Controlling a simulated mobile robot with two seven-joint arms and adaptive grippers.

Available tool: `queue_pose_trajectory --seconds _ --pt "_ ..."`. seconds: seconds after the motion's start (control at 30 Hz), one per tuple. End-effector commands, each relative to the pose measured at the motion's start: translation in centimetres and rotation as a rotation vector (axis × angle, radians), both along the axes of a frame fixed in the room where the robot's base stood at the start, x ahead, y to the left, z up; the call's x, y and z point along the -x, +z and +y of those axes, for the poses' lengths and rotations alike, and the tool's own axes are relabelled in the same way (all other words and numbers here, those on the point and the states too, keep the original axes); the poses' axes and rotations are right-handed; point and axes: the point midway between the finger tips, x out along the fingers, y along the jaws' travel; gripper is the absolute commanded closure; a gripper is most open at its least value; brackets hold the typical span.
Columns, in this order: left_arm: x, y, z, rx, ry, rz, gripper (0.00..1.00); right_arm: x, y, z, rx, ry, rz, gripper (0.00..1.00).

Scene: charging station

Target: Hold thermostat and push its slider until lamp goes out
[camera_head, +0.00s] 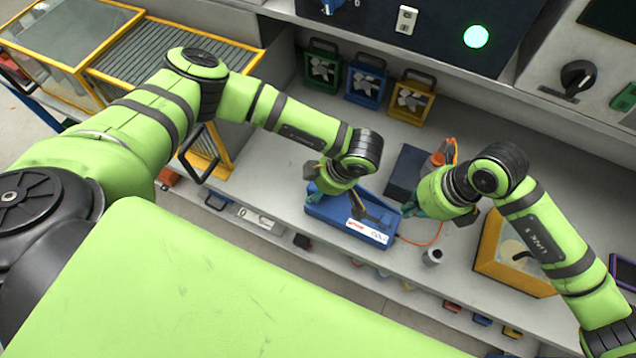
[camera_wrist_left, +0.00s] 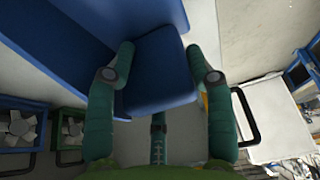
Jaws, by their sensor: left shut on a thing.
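A blue device with a white label (camera_head: 368,231), which I take to be the thermostat, sits on the grey bench; its slider cannot be made out. My left gripper (camera_head: 322,190) is at its left end. In the left wrist view the left gripper (camera_wrist_left: 160,82) has its two teal fingers on either side of a blue block (camera_wrist_left: 158,62) of the device, shut on it. My right gripper (camera_head: 408,211) is beside the device's right end; its fingers are mostly hidden behind its arm. A round green lamp (camera_head: 476,37) glows on the dark panel.
Green (camera_head: 321,68), blue (camera_head: 365,82) and yellow (camera_head: 410,100) fan boxes stand at the back. A dark box (camera_head: 404,172) is behind my right gripper. An orange cable runs nearby. A yellow-framed box (camera_head: 490,245) and a small grey cylinder (camera_head: 432,257) are right of the device.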

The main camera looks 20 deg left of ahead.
Motion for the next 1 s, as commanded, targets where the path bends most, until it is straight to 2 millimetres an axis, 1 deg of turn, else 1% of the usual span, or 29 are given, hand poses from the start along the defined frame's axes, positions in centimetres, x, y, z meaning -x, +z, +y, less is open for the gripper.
queue_pose_trajectory --seconds 0.1,0.2,0.3,0.4,0.5,0.67,0.77,1.0 --pt "0.3 -0.3 0.1 -0.005 0.000 0.007 0.90 0.1 -0.2 0.0 0.008 -0.235 0.067 1.00" --pt "0.3 -0.3 0.1 -0.005 0.000 0.007 0.90 0.1 -0.3 0.1 0.013 -0.414 0.118 1.00" --pt "0.3 -0.3 0.2 -0.005 -0.001 0.008 0.90 0.2 -0.4 0.2 0.014 -0.559 0.159 1.00" --pt "0.3 -0.3 0.2 -0.005 -0.001 0.008 0.90 0.2 -0.5 0.2 0.016 -0.660 0.188 1.00" --pt "0.4 -0.3 0.2 -0.005 -0.001 0.009 0.90 0.2 -0.6 0.2 0.017 -0.720 0.206 1.00" --pt "0.4 -0.4 0.2 -0.005 -0.001 0.009 0.90 0.3 -1.3 0.2 0.019 -0.748 0.214 1.00" --pt "0.4 -0.4 0.2 -0.005 0.000 0.010 0.90 0.3 -2.4 0.2 0.019 -0.747 0.215 1.00" --pt "0.4 -0.4 0.2 -0.005 -0.001 0.011 0.90 0.3 -5.9 0.1 0.020 -0.747 0.216 1.00"
